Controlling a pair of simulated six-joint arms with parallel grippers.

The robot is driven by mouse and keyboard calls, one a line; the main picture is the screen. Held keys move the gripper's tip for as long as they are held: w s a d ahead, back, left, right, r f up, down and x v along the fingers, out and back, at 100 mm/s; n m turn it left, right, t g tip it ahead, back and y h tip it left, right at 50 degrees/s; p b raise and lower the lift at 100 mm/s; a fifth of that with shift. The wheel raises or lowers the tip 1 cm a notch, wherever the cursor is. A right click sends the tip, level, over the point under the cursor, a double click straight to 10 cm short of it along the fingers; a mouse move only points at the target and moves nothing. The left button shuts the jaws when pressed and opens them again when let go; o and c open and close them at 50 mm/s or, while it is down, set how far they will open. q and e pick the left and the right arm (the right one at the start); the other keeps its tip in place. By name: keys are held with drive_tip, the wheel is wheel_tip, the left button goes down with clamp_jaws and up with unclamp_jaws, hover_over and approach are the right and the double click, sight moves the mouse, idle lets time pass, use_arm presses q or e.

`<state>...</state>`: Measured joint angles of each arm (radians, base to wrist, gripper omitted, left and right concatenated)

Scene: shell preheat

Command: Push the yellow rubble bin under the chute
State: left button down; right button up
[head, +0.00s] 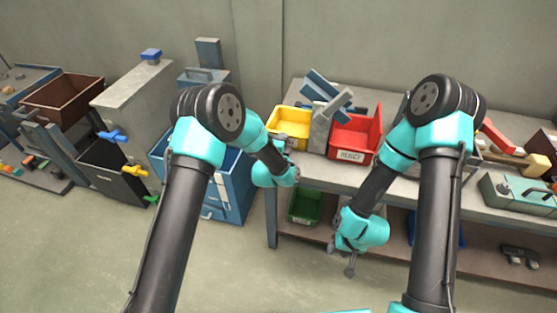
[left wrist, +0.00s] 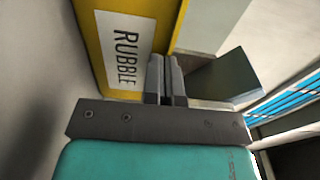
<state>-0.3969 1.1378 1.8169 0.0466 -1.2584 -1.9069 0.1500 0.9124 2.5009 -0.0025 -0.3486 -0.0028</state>
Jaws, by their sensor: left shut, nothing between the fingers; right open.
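The yellow rubble bin (head: 291,128) stands on the workbench, left of a grey upright block. In the left wrist view its yellow wall (left wrist: 92,52) and white RUBBLE label fill the upper left. Blue slanted pieces (head: 322,88), which look like the chute, sit above the grey block, right of the bin. My left gripper (head: 290,152) is at the bin's near side, partly hidden by my arm. Its fingers (left wrist: 166,62) are shut and empty, right beside the label; I cannot tell if they touch. My right gripper (head: 350,268) is open and empty, low before the bench.
A red bin (head: 356,136) with a label stands right of the grey block. A green bin (head: 305,207) sits on the lower shelf. A large blue bin (head: 235,190) stands on the floor left of the bench. Tools lie at the bench's right.

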use_arm(q)
drive_tip(key=shift+s, duration=0.1)
drive_tip(key=shift+s+a, duration=0.2)
drive_tip(key=shift+s, duration=0.35)
drive_tip(key=v, duration=1.2)
drive_tip(key=shift+s+a, duration=0.2)
drive_tip(key=shift+s, duration=0.1)
use_arm(e)
drive_tip(key=shift+w+a, duration=0.2)
drive_tip(key=shift+a, duration=0.1)
use_arm(q)
drive_tip(key=s+a+f+n+g+y, duration=0.1)
drive_tip(key=s+a+f+n+g, duration=0.3)
drive_tip(key=a+f+n, duration=0.25)
drive_tip(key=s+a+f+n+g+y, duration=0.2)
drive_tip(key=s+a+f+n+g, duration=0.15)
drive_tip(key=a+f+n, duration=0.35)
drive_tip(key=s+a+f+n+g, duration=0.2)
drive_tip(key=s+a+n+g, duration=0.2)
drive_tip(key=s, duration=0.4)
drive_tip(key=s+a+f+n+g, duration=0.2)
drive_tip(key=s+a+n+g, duration=0.2)
drive_tip(key=s+a+n, duration=0.2)
drive_tip(key=shift+s+a+f+n, duration=0.25)
drive_tip(key=shift+s+n, duration=0.1)
drive_tip(key=shift+s, duration=0.75)
